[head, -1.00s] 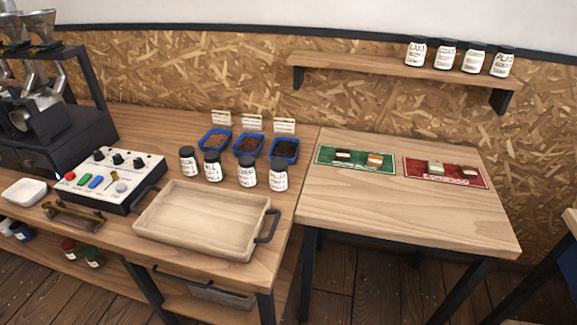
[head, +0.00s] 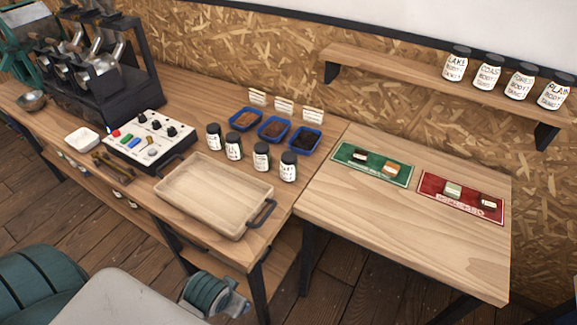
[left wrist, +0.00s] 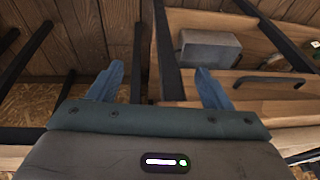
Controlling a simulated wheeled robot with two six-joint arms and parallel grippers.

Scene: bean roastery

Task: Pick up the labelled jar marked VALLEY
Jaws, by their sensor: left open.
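Several dark-lidded jars with white labels stand in a row on the workbench: a first jar (head: 214,137), a second jar (head: 234,147), a third jar (head: 261,156) and a fourth jar (head: 288,166). Their labels are too small to read surely, so I cannot tell which is VALLEY. My left gripper (left wrist: 158,84) is open and empty in the left wrist view, over the floor and bench frame, away from the jars. My right gripper is not visible.
A wooden tray (head: 176,193) lies in front of the bench jars, and blue bins, including one of dark beans (head: 306,139), stand behind them. A control box (head: 150,141) is to the left. The right table (head: 400,225) is mostly clear, with green (head: 345,152) and red (head: 434,184) mats.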

